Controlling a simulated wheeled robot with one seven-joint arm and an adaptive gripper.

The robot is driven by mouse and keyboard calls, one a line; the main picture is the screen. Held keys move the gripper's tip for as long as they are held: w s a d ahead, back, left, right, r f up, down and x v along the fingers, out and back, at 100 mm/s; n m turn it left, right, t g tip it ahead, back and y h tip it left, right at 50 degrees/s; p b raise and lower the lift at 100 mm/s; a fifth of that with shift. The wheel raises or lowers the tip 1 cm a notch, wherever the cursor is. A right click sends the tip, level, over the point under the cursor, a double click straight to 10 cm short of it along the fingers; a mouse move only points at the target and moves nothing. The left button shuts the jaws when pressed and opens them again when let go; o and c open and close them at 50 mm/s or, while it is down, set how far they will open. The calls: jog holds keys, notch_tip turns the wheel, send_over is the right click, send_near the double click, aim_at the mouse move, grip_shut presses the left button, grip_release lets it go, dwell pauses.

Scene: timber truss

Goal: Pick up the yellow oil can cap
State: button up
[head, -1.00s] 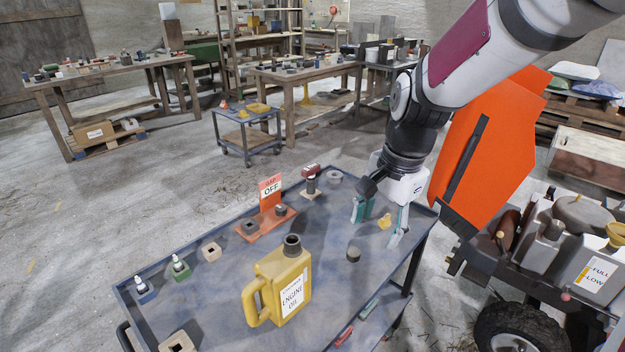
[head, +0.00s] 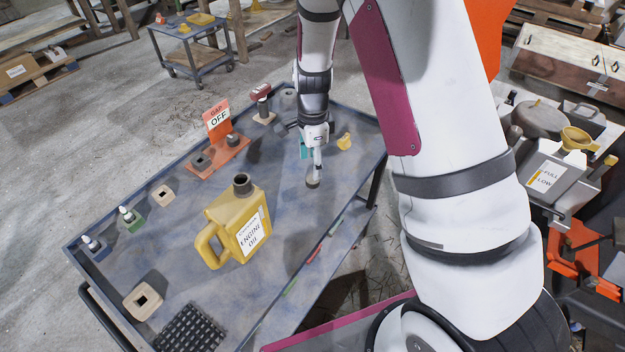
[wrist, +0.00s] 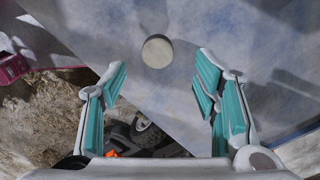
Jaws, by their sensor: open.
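The yellow engine oil can (head: 228,226) stands upright on the blue-grey cart, its dark neck (head: 242,181) showing on top. A small dark round cap (head: 312,183) lies on the cart top to the right of the can. In the wrist view the cap is a pale round disc (wrist: 157,51) on the grey surface. My gripper (head: 312,160) is above and close to the cap. In the wrist view my gripper (wrist: 161,78) is open and empty, and the cap shows just beyond the fingertips, between their lines.
A small yellow piece (head: 345,141) lies right of my gripper. An orange stand with an OFF sign (head: 218,122), a beige block (head: 143,301) and a black grid (head: 190,330) are on the cart. The cart edge is close to the cap.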

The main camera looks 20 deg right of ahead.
aim_at(313, 182)
jog(key=shift+s+f+p, duration=0.1)
jog(key=shift+f+p, duration=0.25)
jog(key=shift+f, duration=3.2)
jog(key=c, duration=0.9)
